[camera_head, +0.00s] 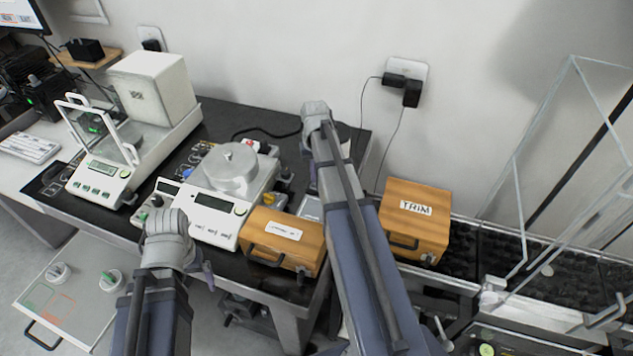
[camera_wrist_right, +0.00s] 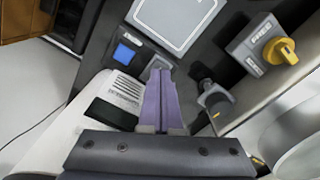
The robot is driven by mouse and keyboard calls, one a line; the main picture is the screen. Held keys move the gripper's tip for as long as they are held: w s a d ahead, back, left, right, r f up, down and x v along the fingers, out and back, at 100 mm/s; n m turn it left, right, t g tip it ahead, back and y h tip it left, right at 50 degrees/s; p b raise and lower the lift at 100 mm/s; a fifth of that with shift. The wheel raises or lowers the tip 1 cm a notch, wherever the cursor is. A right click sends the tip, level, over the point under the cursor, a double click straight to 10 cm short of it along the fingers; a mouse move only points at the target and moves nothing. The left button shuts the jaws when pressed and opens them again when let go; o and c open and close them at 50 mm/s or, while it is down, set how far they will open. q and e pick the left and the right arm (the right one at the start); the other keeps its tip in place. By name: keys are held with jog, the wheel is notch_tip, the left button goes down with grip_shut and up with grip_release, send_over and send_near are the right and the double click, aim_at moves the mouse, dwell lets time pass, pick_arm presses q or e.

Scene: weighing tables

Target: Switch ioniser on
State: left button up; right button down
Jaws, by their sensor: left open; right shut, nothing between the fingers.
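I cannot tell for certain which device is the ioniser. In the right wrist view, my right gripper (camera_wrist_right: 160,95) is shut and empty, with its purple fingers together over a dark surface among small controls. A square blue button (camera_wrist_right: 125,53) lies up and left of the fingertips. A grey knob or lever (camera_wrist_right: 214,98) is to their right, and a yellow rotary knob (camera_wrist_right: 281,50) on a grey box is farther up right. In the head view the right fingers are mostly hidden by my arm. My left gripper (camera_head: 205,274) is open in front of the table.
A round-pan balance (camera_head: 208,215) and a glass-shielded balance (camera_head: 100,179) stand on the black table. A wooden box (camera_head: 286,232) sits at its front edge. A wooden TRIM box (camera_head: 416,216) stands right of my right arm. A glass enclosure (camera_head: 520,165) is far right.

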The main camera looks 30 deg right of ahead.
aim_at(315, 184)
jog(key=shift+f+b, duration=0.9)
dwell(0.6)
jog(key=shift+r, duration=0.15)
notch_tip(315, 184, up, 7)
jog(key=p, duration=0.7)
dwell(0.5)
